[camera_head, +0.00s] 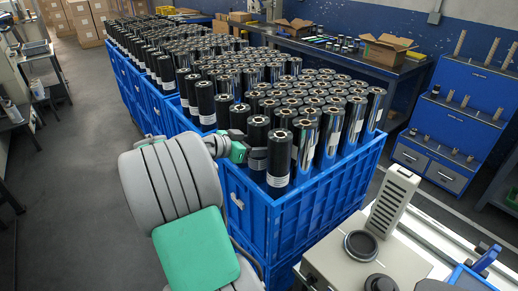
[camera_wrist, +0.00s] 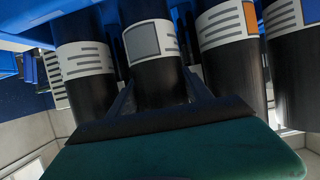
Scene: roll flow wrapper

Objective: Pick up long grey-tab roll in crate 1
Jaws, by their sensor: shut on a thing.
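The long grey-tab roll is a black cylinder with a white label and a grey square tab (camera_wrist: 143,41), in the middle of the wrist view. My gripper (camera_wrist: 160,90) is shut on it, one dark finger on each side. In the head view my gripper (camera_head: 238,149) reaches over the near edge of the blue crate (camera_head: 300,228) to a black roll (camera_head: 257,134) at its front left corner. The fingertips are hard to make out there. The roll looks upright among the others; whether it is clear of the crate floor is hidden.
A roll with an orange tab (camera_wrist: 249,18) stands close beside the held one, and a black roll with a lined label (camera_wrist: 85,60) is on its other side. Many rolls fill the crate. A grey machine (camera_head: 365,262) stands at front right. The floor (camera_head: 75,190) at left is open.

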